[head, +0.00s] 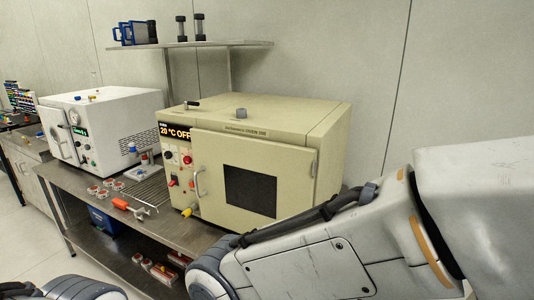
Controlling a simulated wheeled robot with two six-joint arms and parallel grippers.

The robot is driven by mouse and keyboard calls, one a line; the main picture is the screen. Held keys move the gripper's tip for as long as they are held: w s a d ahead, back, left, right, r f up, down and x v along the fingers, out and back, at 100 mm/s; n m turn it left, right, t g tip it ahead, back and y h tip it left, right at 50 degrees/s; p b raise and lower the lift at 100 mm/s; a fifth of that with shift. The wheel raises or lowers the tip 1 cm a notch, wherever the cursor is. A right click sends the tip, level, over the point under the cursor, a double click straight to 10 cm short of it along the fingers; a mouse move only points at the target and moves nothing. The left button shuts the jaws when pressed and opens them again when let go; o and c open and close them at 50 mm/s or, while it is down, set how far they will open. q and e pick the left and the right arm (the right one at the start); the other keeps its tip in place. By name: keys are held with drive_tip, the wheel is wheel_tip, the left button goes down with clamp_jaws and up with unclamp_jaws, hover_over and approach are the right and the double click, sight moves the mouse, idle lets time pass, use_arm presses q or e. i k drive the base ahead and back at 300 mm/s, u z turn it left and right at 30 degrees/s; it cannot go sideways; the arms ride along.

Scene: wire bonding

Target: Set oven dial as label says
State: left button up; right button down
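The beige oven (300,190) stands on the steel bench with its door (215,160) shut. Its black display (174,131) reads 20 °C OFF. Below it, the narrow control panel carries a red knob (187,160), a small red switch (172,181) and other small controls. I cannot tell which control is the dial, or how it is turned. No setting label is readable; small lettering runs above the door. My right arm crosses the lower right, in front of the oven's lower right part. Neither gripper shows.
A white oven-like unit (105,105) stands to the left. A yellow knob (187,212) sits below the panel. A wall shelf (195,44) is behind.

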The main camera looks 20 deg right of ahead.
sight(168, 155)
drive_tip(key=u, duration=0.3)
drive_tip(key=k, duration=0.5)
drive_tip(key=u, duration=1.25)
drive_tip(key=i, duration=0.75)
drive_tip(key=z, duration=0.7)
drive_tip(key=i, duration=0.8)
drive_tip(key=z, duration=0.8)
